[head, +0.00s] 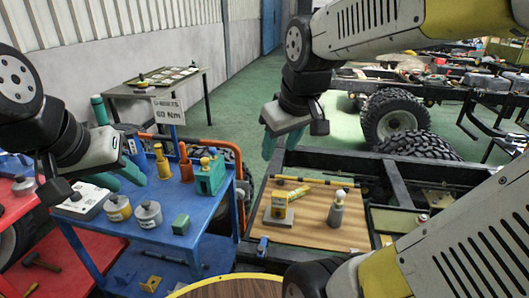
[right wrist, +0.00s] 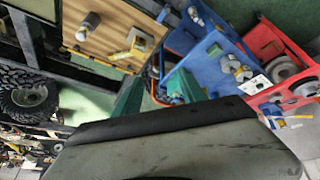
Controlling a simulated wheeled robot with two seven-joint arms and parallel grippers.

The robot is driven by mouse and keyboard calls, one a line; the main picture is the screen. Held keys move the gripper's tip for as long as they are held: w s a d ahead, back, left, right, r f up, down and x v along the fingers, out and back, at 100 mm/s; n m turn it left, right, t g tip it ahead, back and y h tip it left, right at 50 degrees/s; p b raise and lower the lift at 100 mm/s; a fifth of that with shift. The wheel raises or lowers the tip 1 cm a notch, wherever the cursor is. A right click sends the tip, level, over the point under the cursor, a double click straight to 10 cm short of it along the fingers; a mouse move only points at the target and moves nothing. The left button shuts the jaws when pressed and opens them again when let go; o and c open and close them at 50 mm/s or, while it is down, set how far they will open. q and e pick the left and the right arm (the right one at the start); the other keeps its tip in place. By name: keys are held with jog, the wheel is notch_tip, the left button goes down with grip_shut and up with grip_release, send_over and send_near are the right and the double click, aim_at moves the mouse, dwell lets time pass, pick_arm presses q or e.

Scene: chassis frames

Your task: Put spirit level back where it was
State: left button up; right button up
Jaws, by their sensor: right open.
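A short yellow bar (head: 299,192), which may be the spirit level, lies on the wooden board (head: 310,228) near its far edge. A longer thin yellow-and-black strip (head: 325,183) lies just behind it, and I cannot tell for sure which is the level. My right gripper (head: 281,143) is open and empty, above and beyond the board's far edge. Its teal fingers stand apart in the right wrist view (right wrist: 156,95). My left gripper (head: 118,177) is open and empty above the blue cart (head: 205,225), at its left side.
A yellow block on a grey base (head: 278,210) and a grey bottle (head: 336,210) stand on the board. The blue cart carries cans, a teal box (head: 211,176) and cones. A sign (head: 168,110) rises behind it. The dark chassis frame (head: 390,182) surrounds the board.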

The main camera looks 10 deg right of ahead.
jog(key=s+a+m+t+y, duration=0.1)
jog(key=s+a+m, duration=0.1)
jog(key=s, duration=0.3)
jog(key=shift+s+a+r+m+y, duration=0.2)
jog(key=shift+s+m+y, duration=0.1)
jog(key=shift+m, duration=0.3)
dwell(0.6)
